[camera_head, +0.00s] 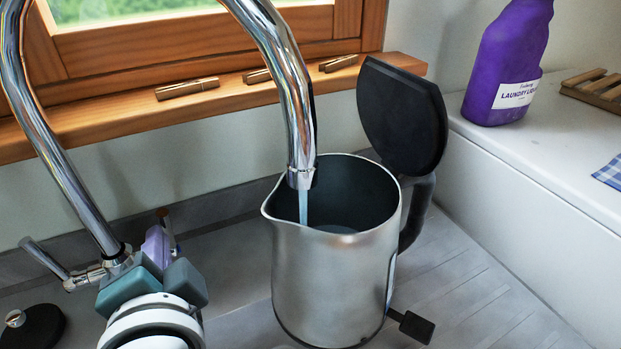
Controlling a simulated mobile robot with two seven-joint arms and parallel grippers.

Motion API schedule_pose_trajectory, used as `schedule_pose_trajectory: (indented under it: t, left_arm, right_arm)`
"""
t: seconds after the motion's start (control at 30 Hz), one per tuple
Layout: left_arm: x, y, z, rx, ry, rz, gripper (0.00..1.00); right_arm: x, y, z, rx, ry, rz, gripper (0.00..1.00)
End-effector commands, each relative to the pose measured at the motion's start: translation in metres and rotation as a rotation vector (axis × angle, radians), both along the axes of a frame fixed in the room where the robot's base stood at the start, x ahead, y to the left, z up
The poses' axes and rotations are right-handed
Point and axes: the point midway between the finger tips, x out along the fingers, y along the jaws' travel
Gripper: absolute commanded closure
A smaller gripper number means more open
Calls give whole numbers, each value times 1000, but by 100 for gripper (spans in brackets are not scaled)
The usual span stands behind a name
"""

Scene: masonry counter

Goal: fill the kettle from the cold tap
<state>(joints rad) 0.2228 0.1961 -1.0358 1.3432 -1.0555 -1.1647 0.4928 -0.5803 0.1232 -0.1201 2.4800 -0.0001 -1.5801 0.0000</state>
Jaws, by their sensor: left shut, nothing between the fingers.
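The steel kettle (332,285) stands upright beneath the chrome tap (285,75). Its black lid (402,115) is tipped open, and its black handle (420,210) is on the right. A thin stream of water (303,208) runs from the spout into the kettle; how full it is I cannot tell. My left gripper (155,277) is shut and empty by the tap's base, at the lower left. A chrome lever (45,258) sticks out left of the base. Another slim lever (168,232) shows just behind the gripper; whether they touch is unclear. My right gripper is out of view.
A black plug (32,327) lies at the lower left. A wooden sill (115,116) with several clothes pegs (188,88) runs behind. A purple laundry bottle (508,62) stands on a white ledge (500,150) at right. The ridged grey drainer (470,290) right of the kettle is clear.

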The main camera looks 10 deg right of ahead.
Motion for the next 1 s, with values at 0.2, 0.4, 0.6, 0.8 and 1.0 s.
schedule_pose_trajectory:
  t: [0.2, 0.4, 0.6, 0.8, 1.0]
  left_arm:
    - [11, 3, 2, -1, -1, -1, 100]
    - [-3, -1, -1, -2, 3, -2, 100]
    - [-24, -7, -6, -2, 3, -2, 100]
    - [-36, -11, -8, -1, 0, -1, 100]
    - [-36, -11, -7, -1, -1, -1, 100]
  right_arm:
    - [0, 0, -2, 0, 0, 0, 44]
    - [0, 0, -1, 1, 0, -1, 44]
    - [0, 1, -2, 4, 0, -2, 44]
    - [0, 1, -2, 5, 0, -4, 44]
    - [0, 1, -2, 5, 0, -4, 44]
